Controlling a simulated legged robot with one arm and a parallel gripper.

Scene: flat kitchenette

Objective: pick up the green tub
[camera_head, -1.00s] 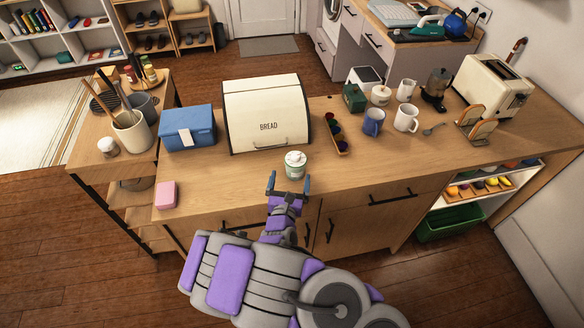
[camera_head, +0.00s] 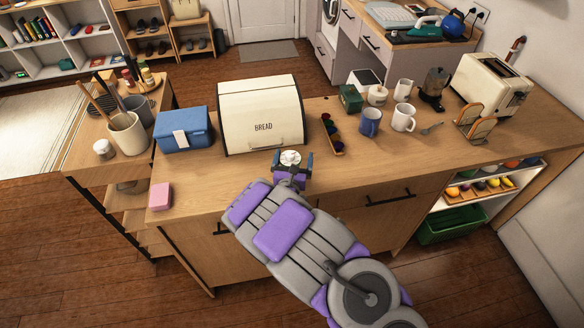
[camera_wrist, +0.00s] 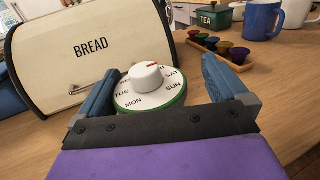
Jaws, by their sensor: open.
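The green tub (camera_wrist: 150,100) stands upright on the wooden counter, in front of the bread box. Its white lid has a knob with a red mark and day names around it; a green rim shows beneath. In the head view its pale lid (camera_head: 290,157) shows above my gripper (camera_head: 292,166). In the wrist view my gripper (camera_wrist: 160,78) is open, with one blue finger on each side of the tub. I cannot tell whether either finger touches it. The tub's lower side is mostly hidden.
The bread box (camera_head: 262,115) stands close behind the tub. A blue box (camera_head: 183,130) is to its left, a pink block (camera_head: 160,196) at the front left. A tray of small colored cups (camera_head: 333,135), a green tea tin (camera_head: 351,98) and mugs (camera_head: 370,122) stand to the right.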

